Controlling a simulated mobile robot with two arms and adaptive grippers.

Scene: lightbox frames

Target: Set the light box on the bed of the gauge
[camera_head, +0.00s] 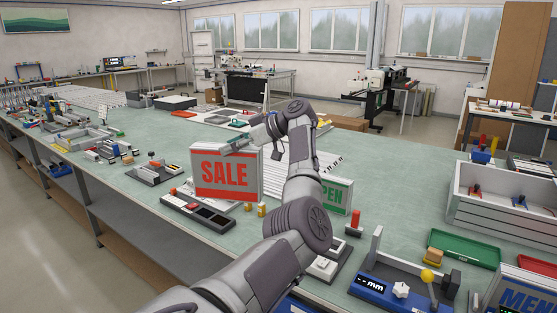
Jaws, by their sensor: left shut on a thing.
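The SALE light box (224,174), white-faced with red letters and red bands, is upright over the left-middle of the bench. My left gripper (240,144) is shut on its top edge. I cannot tell whether its bottom touches anything. The gauge (376,289), blue with a "-- mm" display, a white knob and a yellow ball lever, stands at the lower right, well away from the box. A grey upright rises at its left end. The OPEN light box (338,195) is partly hidden behind my arm. The MENU light box (524,290) is cut off at the right edge. My right gripper is out of view.
A black tray (187,213) lies below the SALE box, with small yellow pegs (262,209) beside it. A green tray (464,248) and a grey crate (500,212) stand at the right. Bare green bench top (400,190) lies between the OPEN box and the crate.

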